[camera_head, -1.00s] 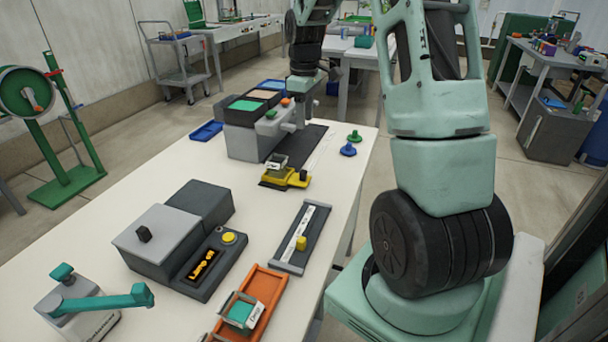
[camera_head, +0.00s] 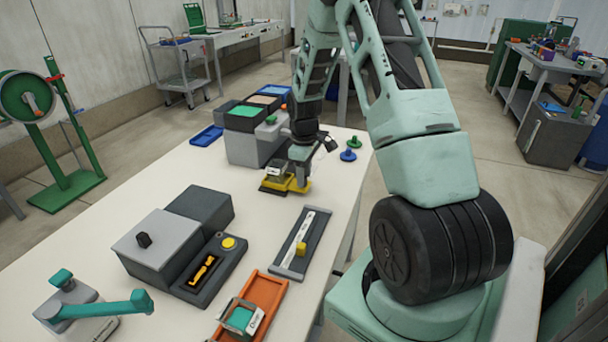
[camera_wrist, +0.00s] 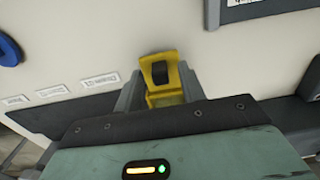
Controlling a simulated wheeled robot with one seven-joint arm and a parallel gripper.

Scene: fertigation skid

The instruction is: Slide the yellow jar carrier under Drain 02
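The yellow jar carrier (camera_head: 299,187) sits on the white bench at the near end of a dark strip, with a small jar on its left part. My gripper (camera_head: 299,165) is down at the carrier's right part. In the wrist view, the carrier's yellow upright with a black insert (camera_wrist: 160,72) stands between my two grey fingers (camera_wrist: 160,90). They lie close along both sides, and I cannot tell whether they press on it. The grey drain unit (camera_head: 248,148) stands behind and left of the carrier. My arm hides its outlets. Small bench labels (camera_wrist: 100,80) are unreadable in the wrist view.
Green and blue knobs (camera_head: 348,155) stand right of my gripper. A blue tray (camera_head: 207,135) lies left of the drain unit. A dark slide track (camera_head: 285,262), a grey box (camera_head: 160,245) and an orange tray (camera_head: 270,289) are nearer. Bench between carrier and grey box is clear.

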